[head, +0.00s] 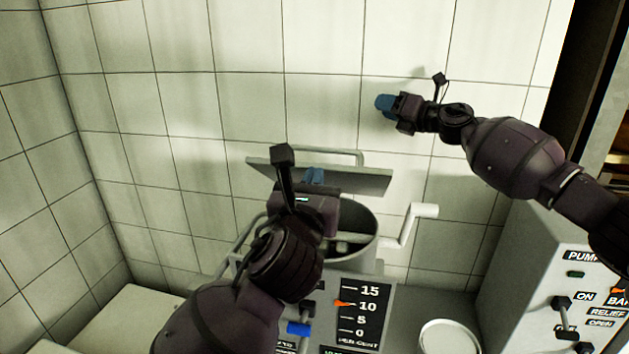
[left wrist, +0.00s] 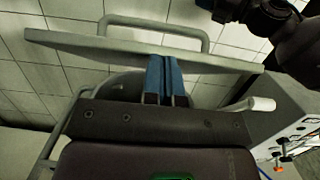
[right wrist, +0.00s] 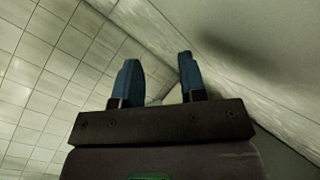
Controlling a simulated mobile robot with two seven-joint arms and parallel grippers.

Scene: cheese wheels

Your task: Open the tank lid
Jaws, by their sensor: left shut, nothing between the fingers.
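The tank (head: 352,224) is a grey round vessel with a dark opening, partly hidden by my left arm in the head view. Its flat grey lid (head: 352,180) is raised and tilted above the opening, with a bar handle (head: 330,154) on its far side. My left gripper (head: 315,176) is shut and empty at the lid's near side; in the left wrist view its blue fingers (left wrist: 164,75) are together and overlap the lid's edge (left wrist: 110,47). I cannot tell whether they touch it. My right gripper (head: 385,104) is open and empty, up near the wall.
A white crank handle (head: 424,211) sticks out at the tank's right. A gauge panel (head: 357,310) stands in front. A grey control box (head: 545,265) is at the right, and a round white container (head: 448,338) is at the front. Tiled walls close off the back and left.

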